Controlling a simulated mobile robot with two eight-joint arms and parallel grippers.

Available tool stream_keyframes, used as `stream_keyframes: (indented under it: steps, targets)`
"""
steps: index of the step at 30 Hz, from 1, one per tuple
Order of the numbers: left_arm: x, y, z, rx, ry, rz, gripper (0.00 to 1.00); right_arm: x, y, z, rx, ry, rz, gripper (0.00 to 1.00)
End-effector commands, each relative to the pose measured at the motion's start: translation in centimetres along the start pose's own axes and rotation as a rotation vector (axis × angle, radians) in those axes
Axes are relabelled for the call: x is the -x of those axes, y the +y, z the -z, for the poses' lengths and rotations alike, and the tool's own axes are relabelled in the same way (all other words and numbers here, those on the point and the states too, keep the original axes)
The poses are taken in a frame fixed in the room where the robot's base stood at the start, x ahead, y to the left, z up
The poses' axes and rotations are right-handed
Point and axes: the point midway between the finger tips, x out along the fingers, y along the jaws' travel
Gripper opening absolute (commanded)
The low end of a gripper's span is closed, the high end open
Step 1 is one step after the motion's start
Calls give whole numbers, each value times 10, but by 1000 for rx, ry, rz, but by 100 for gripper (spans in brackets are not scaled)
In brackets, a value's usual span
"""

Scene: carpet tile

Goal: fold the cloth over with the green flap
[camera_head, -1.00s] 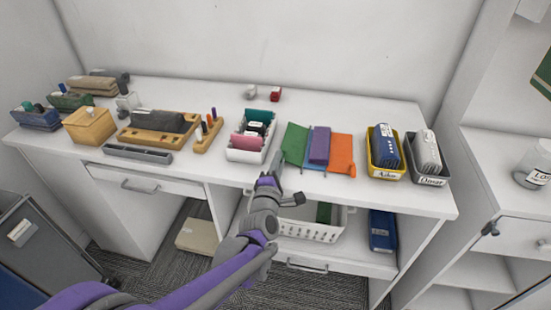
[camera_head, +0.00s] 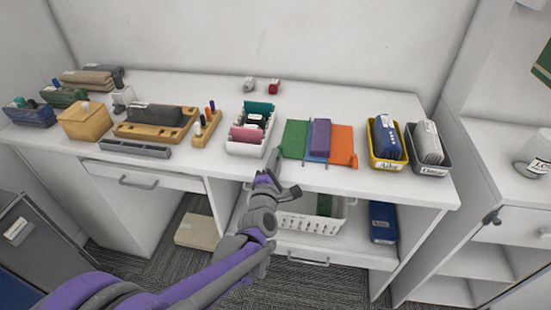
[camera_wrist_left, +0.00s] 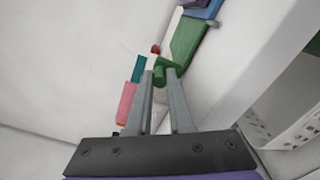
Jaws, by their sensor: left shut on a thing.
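The cloth lies on the white desk with a green flap (camera_head: 295,138) on the left, an orange flap (camera_head: 342,146) on the right and a purple piece (camera_head: 320,135) between them. A blue part (camera_head: 316,158) shows at the front under the purple. My left gripper (camera_head: 273,158) is at the green flap's front left corner. In the left wrist view, its fingers (camera_wrist_left: 161,74) are shut on the green tab of the green flap (camera_wrist_left: 187,42). The flap still lies out to the left. My right gripper is not in view.
A white tray (camera_head: 233,147) with folded cloths stands close left of the gripper. A yellow bin (camera_head: 373,157) and a grey bin (camera_head: 445,167) stand right of the cloth. A white basket (camera_head: 312,225) sits on the shelf below. Red and white cubes lie behind.

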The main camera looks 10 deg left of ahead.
Motion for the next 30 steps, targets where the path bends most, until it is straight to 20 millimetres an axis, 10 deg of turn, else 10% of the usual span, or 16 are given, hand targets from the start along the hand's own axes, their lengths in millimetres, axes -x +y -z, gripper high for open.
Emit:
stream_keyframes:
  steps: [2, 3, 8, 17, 30]
  targets:
    - [0, -1, 0, 0, -1, 3, 0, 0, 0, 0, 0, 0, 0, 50]
    - [0, -1, 0, 0, -1, 3, 23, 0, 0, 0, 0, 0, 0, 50]
    - [0, -1, 0, 0, -1, 3, 50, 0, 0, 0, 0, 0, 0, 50]
    - [5, -1, 0, 0, -1, 2, 50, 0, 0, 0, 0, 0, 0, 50]
    - [84, -1, 0, 0, -2, 3, 50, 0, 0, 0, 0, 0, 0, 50]
